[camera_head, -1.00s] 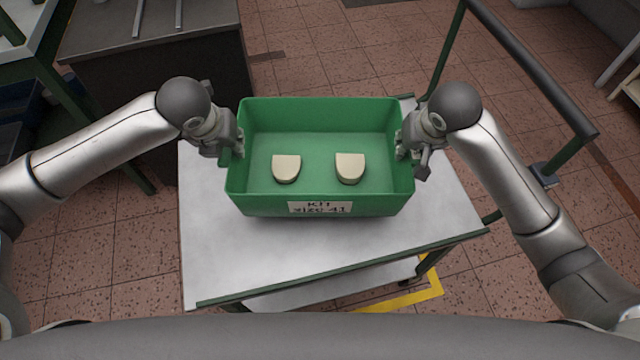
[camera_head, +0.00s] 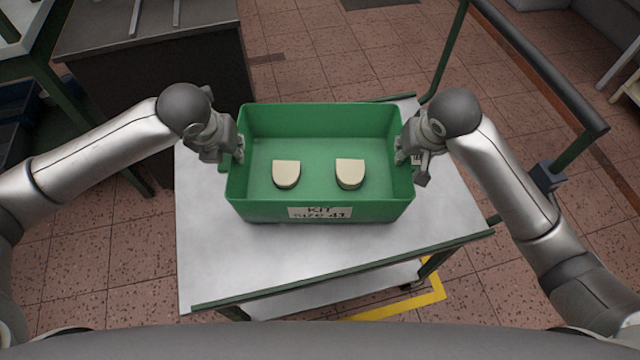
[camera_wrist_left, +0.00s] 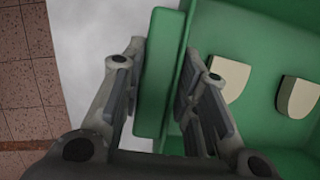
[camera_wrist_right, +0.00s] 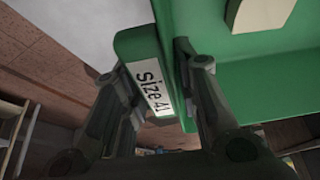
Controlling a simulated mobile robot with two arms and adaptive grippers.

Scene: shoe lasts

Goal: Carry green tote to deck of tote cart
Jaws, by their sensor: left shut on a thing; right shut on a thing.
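The green tote (camera_head: 320,210) is upright over the tote cart's light grey deck (camera_head: 225,265); I cannot tell whether its base touches the deck. Two cream shoe-last pieces, a left one (camera_head: 286,174) and a right one (camera_head: 349,174), lie inside. A label reading "KIT size 41" (camera_head: 320,213) is on its near wall. My left gripper (camera_head: 238,150) is shut on the tote's left end, and its fingers straddle the rim (camera_wrist_left: 160,75) in the left wrist view. My right gripper (camera_head: 404,152) is shut on the right end, by a "size 41" label (camera_wrist_right: 152,88).
A dark-sided bench (camera_head: 150,90) stands at the back left. Yellow floor tape (camera_head: 405,305) shows below the cart's near edge. Bare deck lies in front of the tote.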

